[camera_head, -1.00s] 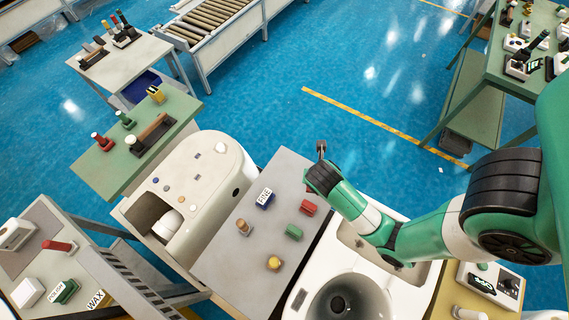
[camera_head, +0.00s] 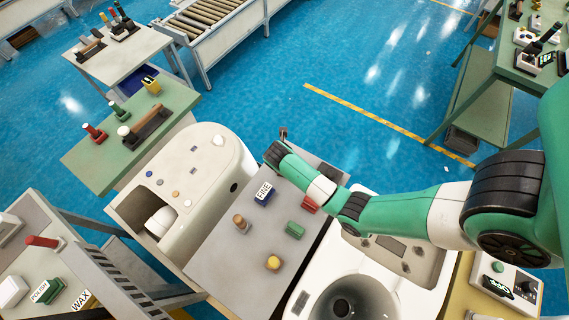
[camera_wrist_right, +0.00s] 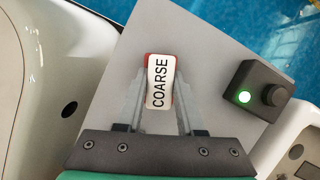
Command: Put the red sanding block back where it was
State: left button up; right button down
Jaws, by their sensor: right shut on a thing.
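My right gripper (camera_wrist_right: 155,95) is shut on the red sanding block (camera_wrist_right: 147,72). The block has red edges and a white face reading COARSE. In the head view the right gripper (camera_head: 283,136) is at the far end of the grey table (camera_head: 225,258). The wrist view shows the grey tabletop (camera_wrist_right: 110,68) behind the block; whether they touch I cannot tell. Another red piece (camera_head: 310,205) sits on the table, partly hidden by my right arm. My left gripper is not in view.
A blue block labelled FINE (camera_head: 264,194), a green block (camera_head: 295,230), a brown knob (camera_head: 240,222) and a yellow knob (camera_head: 273,263) stand on the table. A dark box with a green light (camera_wrist_right: 255,92) is right of the gripper. White toilets (camera_head: 218,158) flank the table.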

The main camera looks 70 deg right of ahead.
jog(key=shift+f, duration=0.3)
jog(key=c, duration=0.5)
grip_release()
jog(key=shift+r, duration=0.35)
jog(key=p+v, duration=0.4)
jog(key=v, duration=0.7)
jog(key=shift+a+r, duration=0.15)
jog(key=shift+r, duration=0.15)
